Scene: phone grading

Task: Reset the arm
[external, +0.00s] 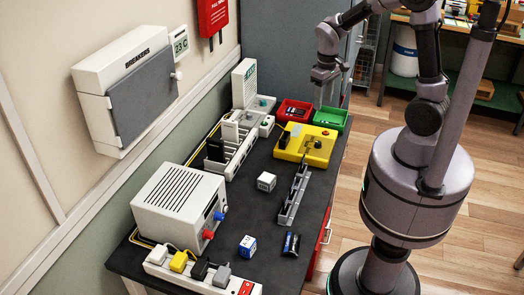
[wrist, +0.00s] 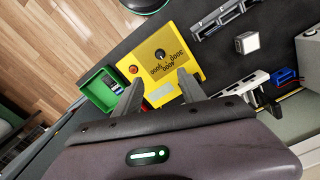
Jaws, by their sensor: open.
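My gripper (external: 325,80) hangs above the far end of the dark workbench (external: 262,212), over the red and green bins. In the wrist view its two fingers (wrist: 158,88) are spread wide with nothing between them, above the yellow test box (wrist: 166,58). The yellow box also shows in the external view (external: 318,148). The green bin (wrist: 92,78) lies left of the fingers in the wrist view, with a dark item in it. In the external view the green bin (external: 332,119) stands right of the red bin (external: 287,105).
A white power supply (external: 180,205) and a power strip (external: 205,275) stand at left. A breaker box (external: 125,85) is on the wall.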

